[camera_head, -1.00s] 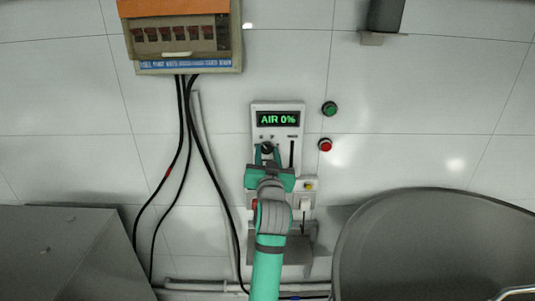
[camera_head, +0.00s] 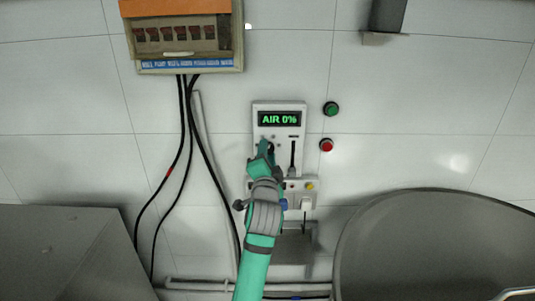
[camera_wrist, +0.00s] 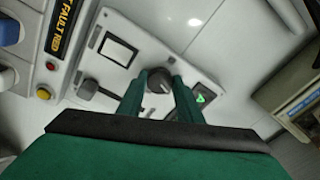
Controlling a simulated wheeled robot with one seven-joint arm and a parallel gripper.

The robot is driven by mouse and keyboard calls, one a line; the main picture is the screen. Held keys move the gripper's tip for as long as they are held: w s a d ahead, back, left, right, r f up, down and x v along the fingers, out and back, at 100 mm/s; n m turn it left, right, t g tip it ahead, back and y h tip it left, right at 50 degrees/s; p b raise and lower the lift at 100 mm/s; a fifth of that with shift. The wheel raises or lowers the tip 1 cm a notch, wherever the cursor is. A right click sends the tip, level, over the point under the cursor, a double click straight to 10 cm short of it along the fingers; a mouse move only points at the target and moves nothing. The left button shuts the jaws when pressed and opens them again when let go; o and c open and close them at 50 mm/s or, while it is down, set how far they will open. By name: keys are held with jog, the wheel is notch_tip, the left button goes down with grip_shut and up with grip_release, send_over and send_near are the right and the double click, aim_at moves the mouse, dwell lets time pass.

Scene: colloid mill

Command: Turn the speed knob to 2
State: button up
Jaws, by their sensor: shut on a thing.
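The speed knob (camera_wrist: 158,80) is a dark round knob on a white wall panel (camera_head: 287,109). In the wrist view it sits between the two green fingers of my gripper (camera_wrist: 160,88), which is shut on it. In the head view my gripper (camera_head: 265,150) reaches up to the panel and covers most of the knob. The display (camera_head: 279,119) above it reads AIR 0% in green. Any number marks around the knob are too small to read.
A slider (camera_head: 292,155) is right of the knob. A green button (camera_head: 330,109) and a red button (camera_head: 326,145) are on the wall to the right. A breaker box (camera_head: 187,40) with black cables hangs upper left. A large grey bowl (camera_head: 420,240) fills the lower right.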

jog(key=shift+f+m, duration=0.1)
jog(key=shift+m, duration=1)
jog(key=o, duration=1)
jog(key=shift+o, duration=0.2)
jog(key=s, duration=1)
jog(key=shift+s+a+f, duration=0.25)
jog(key=shift+s+f, duration=0.1)
jog(key=shift+s, duration=0.05)
